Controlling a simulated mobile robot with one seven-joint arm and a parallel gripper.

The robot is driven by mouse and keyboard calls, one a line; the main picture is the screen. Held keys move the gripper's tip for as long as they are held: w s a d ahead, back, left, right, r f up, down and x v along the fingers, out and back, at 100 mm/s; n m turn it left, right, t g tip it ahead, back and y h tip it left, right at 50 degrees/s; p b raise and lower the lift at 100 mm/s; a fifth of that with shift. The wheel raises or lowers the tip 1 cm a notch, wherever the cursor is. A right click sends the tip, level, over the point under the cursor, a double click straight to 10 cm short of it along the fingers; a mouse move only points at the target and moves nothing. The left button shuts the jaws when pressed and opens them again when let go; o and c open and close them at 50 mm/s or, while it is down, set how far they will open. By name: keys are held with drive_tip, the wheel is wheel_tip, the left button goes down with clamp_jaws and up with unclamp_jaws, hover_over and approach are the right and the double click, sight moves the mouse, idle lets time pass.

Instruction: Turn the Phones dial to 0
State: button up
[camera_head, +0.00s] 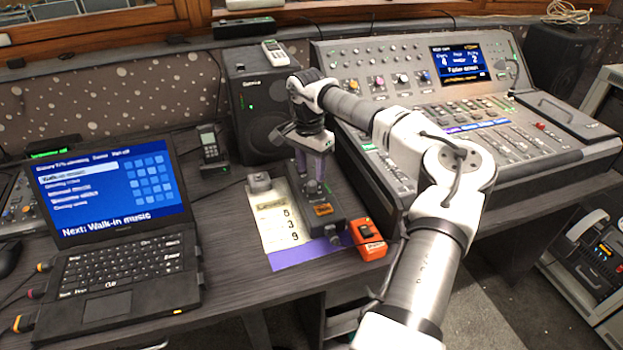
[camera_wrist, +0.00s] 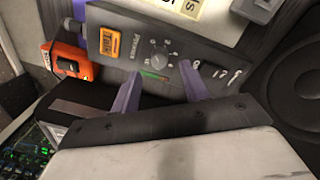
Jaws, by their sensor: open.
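The Phones dial (camera_wrist: 159,60) is a small dark knob ringed by pale numerals on a dark grey box (camera_wrist: 205,58). The box also bears an orange Talk button (camera_wrist: 113,43). In the head view the box (camera_head: 331,228) lies on the desk below my gripper (camera_head: 313,172), with its Talk button (camera_head: 323,209) toward the front. My gripper (camera_wrist: 160,70) points down at the box, open, its two purple fingers apart on either side of the dial in the wrist view. I cannot tell whether they touch it or which number it points to.
An orange box (camera_head: 367,239) stands just right of the grey box. A paper sheet with numbers (camera_head: 278,222) lies left of it. A laptop (camera_head: 118,230) is further left, a speaker (camera_head: 257,108) behind, and the mixing console (camera_head: 470,120) right.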

wheel_tip(320, 180, up, 10)
drive_tip(key=b, duration=0.1)
drive_tip(key=shift+w+a+f, duration=0.15)
drive_tip(key=shift+w+a, duration=0.05)
drive_tip(key=shift+a, duration=0.05)
drive_tip(key=shift+a, duration=0.1)
